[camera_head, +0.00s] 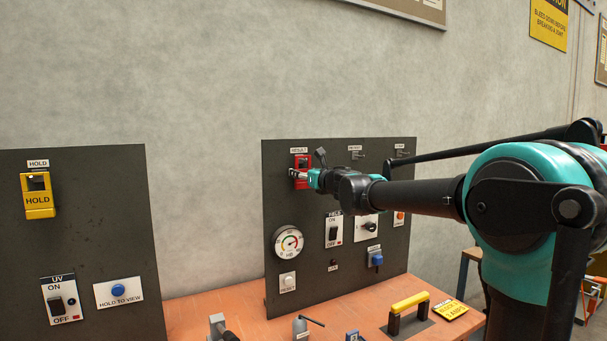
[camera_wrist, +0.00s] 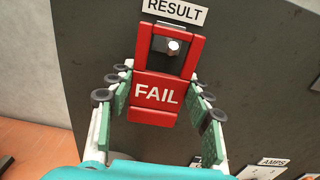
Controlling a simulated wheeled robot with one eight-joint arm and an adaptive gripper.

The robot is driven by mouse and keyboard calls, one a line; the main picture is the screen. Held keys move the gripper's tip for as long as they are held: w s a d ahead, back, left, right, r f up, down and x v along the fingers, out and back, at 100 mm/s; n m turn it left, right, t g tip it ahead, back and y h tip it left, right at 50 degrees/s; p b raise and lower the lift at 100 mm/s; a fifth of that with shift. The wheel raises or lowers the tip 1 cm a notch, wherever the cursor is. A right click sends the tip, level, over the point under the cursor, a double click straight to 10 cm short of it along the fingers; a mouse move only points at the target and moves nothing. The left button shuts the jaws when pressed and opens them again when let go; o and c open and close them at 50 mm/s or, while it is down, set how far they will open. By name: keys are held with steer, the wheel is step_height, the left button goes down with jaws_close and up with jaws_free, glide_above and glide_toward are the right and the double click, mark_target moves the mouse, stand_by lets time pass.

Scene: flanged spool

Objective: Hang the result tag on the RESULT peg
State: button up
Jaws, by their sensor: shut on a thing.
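The red result tag, marked FAIL, (camera_wrist: 158,94) is upright in front of the dark panel, under the RESULT label (camera_wrist: 175,10). My gripper (camera_wrist: 158,100) is shut on its lower part, with finger pads at both sides. The tag's upper part is an open frame, and the RESULT peg's bright end (camera_wrist: 172,46) shows inside that opening. I cannot tell how far the peg reaches through, or whether the frame rests on it. In the head view the red tag (camera_head: 302,160) shows beneath its label, partly behind my gripper (camera_head: 297,175).
Two more labelled pegs (camera_head: 357,155) are to the right on the same panel (camera_head: 280,205). A gauge (camera_head: 288,243) and switches sit below. A yellow HOLD tag (camera_head: 38,200) hangs on the left panel. The orange bench (camera_head: 195,308) holds a yellow-handled block (camera_head: 410,303) and a yellow tag (camera_head: 450,309).

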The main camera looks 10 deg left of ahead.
steer(key=o, duration=1.1)
